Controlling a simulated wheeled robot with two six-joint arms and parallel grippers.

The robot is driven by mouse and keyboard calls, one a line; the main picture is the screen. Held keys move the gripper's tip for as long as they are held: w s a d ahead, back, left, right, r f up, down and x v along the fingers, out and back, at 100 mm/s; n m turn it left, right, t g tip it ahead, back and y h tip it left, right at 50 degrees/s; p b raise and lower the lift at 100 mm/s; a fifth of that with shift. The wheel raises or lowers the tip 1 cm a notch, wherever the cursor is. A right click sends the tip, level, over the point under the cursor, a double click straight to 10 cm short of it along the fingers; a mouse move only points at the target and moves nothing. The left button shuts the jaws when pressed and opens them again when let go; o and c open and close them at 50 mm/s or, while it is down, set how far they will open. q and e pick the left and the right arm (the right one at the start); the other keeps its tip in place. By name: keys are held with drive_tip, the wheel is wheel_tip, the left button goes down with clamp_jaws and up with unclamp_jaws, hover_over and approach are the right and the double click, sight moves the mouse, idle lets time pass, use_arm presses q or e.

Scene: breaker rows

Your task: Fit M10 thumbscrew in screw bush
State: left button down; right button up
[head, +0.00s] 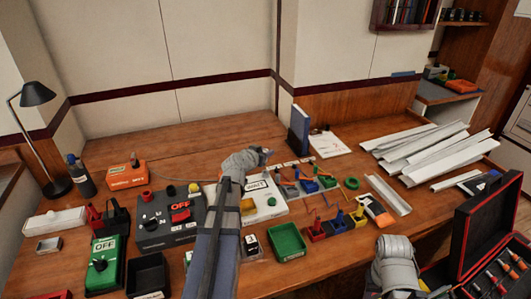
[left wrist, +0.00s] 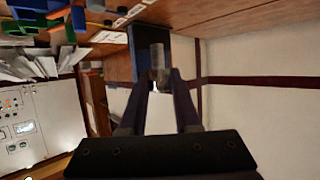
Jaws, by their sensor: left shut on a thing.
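My left gripper (head: 264,153) is raised over the back middle of the workbench. In the left wrist view its two dark fingers (left wrist: 158,78) are shut on a small grey cylinder, which I take to be the M10 thumbscrew (left wrist: 158,58). The thumbscrew is hard to make out in the head view. I cannot pick out the screw bush with certainty; my left arm covers part of the panels in the middle of the bench. Of my right arm, a grey link shows at the lower right of the head view; its jaws do not show.
An upright blue binder (head: 299,130) stands just beyond the left gripper. The dark OFF switch box (head: 158,232) and green OFF box (head: 103,265) lie left of my arm. A green bin (head: 287,242) and white trunking (head: 425,147) lie right. The back left bench is clear.

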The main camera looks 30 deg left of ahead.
use_arm(q)
drive_tip(key=shift+f+b, duration=1.6)
drive_tip(key=shift+f, duration=0.4)
drive_tip(key=shift+f+b, duration=0.6)
idle(0.3)
drive_tip(key=shift+r+p, duration=0.35)
drive_tip(key=shift+r, duration=0.05)
drive_tip(key=shift+f+b, duration=0.6)
drive_tip(key=shift+f, duration=0.05)
idle(1.1)
drive_tip(key=c, duration=0.5)
unclamp_jaws()
drive_tip(key=shift+r, duration=0.1)
drive_tip(key=shift+c, duration=0.2)
drive_tip(key=p+v, duration=0.3)
drive_tip(key=v, duration=0.4)
drive_tip(key=shift+s+r, duration=0.1)
drive_tip(key=shift+s, duration=0.35)
